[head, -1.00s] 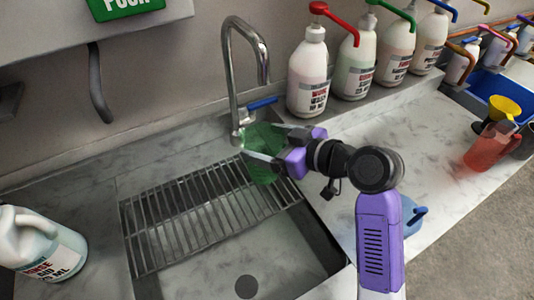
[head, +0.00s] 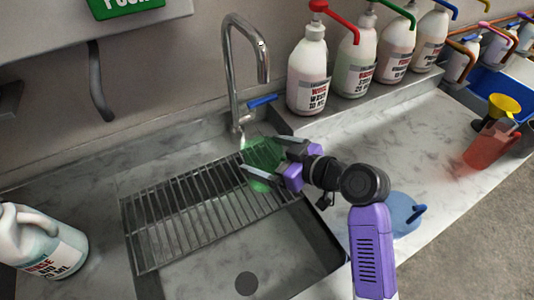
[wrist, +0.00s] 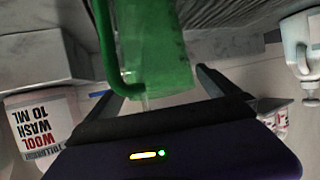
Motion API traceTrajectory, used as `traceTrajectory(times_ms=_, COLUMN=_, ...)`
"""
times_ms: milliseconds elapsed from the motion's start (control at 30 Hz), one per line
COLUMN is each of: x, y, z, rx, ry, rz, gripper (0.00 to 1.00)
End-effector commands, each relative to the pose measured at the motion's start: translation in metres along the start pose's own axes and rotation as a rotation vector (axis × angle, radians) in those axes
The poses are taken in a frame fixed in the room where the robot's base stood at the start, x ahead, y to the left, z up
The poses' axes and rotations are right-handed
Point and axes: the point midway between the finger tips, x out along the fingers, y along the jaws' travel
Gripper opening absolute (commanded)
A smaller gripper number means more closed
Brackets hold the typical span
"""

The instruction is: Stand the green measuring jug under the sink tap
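The green measuring jug (head: 264,154) is between the fingers of my gripper (head: 262,158), over the back right part of the sink's wire rack. The head view does not show clearly whether its base touches the rack. In the wrist view the jug (wrist: 155,45) fills the space between the fingers, its handle on the left, and the fingers appear to bear on its sides. The sink tap (head: 236,75) arches above, with its spout end over the jug in the picture. Its blue lever (head: 262,101) sits low on the right.
The wire rack (head: 165,215) covers the back of the sink basin (head: 270,255). Pump bottles stand on the ledge behind, the red-pump one (head: 307,75) nearest the tap. A white jug-bottle (head: 40,245) stands at left. A blue jug (head: 402,212) and a red jug (head: 488,148) are on the right counter.

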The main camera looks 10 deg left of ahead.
Motion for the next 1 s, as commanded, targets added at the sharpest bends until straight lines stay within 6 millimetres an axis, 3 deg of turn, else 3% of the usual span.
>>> traceTrajectory(times_ms=367, x=-0.007, y=0.001, z=-0.002, rx=0.001, ry=0.000, rz=0.001, gripper=1.00)
traceTrajectory(times_ms=800, x=-0.092, y=0.001, z=-0.002, rx=-0.001, ry=0.001, rz=0.004, gripper=1.00)
traceTrajectory(times_ms=1000, x=-0.115, y=0.001, z=-0.002, rx=0.001, ry=0.000, rz=0.001, gripper=1.00)
